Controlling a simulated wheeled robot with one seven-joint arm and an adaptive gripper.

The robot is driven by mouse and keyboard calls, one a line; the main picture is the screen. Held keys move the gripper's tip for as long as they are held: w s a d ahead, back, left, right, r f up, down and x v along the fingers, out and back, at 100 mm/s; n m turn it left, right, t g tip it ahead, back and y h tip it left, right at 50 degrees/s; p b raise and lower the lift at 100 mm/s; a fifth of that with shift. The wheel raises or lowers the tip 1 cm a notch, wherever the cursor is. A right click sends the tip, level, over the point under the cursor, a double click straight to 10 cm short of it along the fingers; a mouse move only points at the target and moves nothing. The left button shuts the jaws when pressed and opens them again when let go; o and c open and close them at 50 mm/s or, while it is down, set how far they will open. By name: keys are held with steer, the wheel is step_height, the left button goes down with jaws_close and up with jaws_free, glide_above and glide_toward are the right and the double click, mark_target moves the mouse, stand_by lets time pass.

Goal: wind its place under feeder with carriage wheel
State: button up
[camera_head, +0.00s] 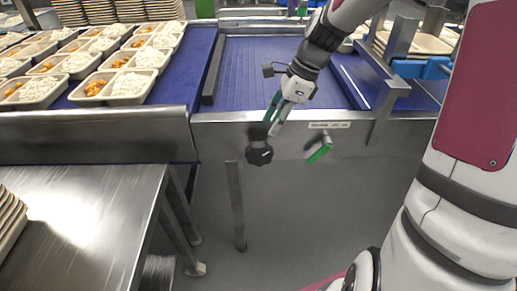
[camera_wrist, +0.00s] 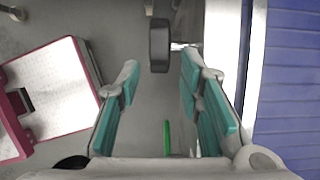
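The carriage wheel (camera_head: 259,155) is a dark knob with a white mark, on the front of the steel conveyor frame. In the wrist view the wheel (camera_wrist: 160,45) shows edge-on, just past the fingertips and in line with the gap between them. My gripper (camera_head: 273,124) has teal pads and points down at the wheel from above, in front of the frame. In the wrist view my gripper (camera_wrist: 159,70) is open with nothing between its pads. I cannot tell whether a finger touches the wheel. The feeder and its place are not clearly identifiable.
A green handle (camera_head: 320,151) sits right of the wheel and shows low between the fingers in the wrist view (camera_wrist: 167,138). The blue belt (camera_head: 260,70) is bare behind the frame. Filled trays (camera_head: 128,87) stand at left. A steel table (camera_head: 85,200) is front left.

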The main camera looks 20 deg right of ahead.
mark_target(262, 143)
steer(key=b+x, duration=0.2)
steer(key=x, duration=0.8)
steer(key=shift+a+f, duration=0.1)
steer(key=shift+f, duration=0.1)
steer(key=shift+c, duration=0.5)
jaws_close()
